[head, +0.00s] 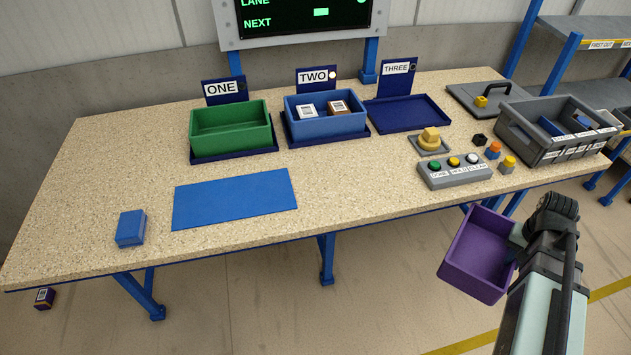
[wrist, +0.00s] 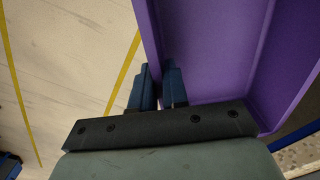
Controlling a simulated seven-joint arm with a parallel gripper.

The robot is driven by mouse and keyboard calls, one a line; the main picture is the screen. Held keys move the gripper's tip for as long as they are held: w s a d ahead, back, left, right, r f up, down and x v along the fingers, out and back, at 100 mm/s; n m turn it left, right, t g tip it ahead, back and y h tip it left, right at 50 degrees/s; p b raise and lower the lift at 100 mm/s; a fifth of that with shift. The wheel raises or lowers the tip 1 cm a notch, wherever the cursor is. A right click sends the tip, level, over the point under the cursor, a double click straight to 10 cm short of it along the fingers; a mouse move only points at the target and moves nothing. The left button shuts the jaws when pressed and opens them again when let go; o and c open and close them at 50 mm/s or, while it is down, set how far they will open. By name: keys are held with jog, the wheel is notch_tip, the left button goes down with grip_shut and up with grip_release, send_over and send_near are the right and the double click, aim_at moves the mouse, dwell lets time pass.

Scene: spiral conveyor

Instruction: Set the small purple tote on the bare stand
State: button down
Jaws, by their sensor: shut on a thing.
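The small purple tote (head: 478,252) is held by my gripper (head: 517,240) off the front right edge of the table, over the floor. It is tilted and its open inside faces the head camera; it looks empty. In the wrist view the fingers (wrist: 158,88) are shut on one wall of the purple tote (wrist: 215,50). The bare stand (head: 408,113) is the dark blue tray under the sign THREE, at the back of the table, with nothing on it. My gripper is well to the right of and nearer than that stand.
A green tote (head: 230,128) stands at ONE and a blue tote (head: 325,122) with two small boxes at TWO. A button box (head: 454,172), a yellow knob (head: 430,139) and a grey crate (head: 555,140) lie between my gripper and the stand or beside it. A blue mat (head: 235,198) lies front left.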

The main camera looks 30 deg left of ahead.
jog(key=w+d+r+m, duration=0.3)
jog(key=w+d, duration=0.2)
jog(key=d, duration=0.3)
jog(key=a+r+n, duration=0.2)
jog(key=a+r, duration=0.1)
jog(key=r, duration=1.4)
jog(key=w+a+r+n, duration=0.1)
jog(key=w+a+n, duration=0.15)
jog(key=a, duration=1.65)
notch_tip(320, 180, up, 2)
jog(key=n, duration=0.9)
send_over(262, 192)
jog(key=shift+a+f, duration=0.1)
jog(key=shift+f, duration=4.35)
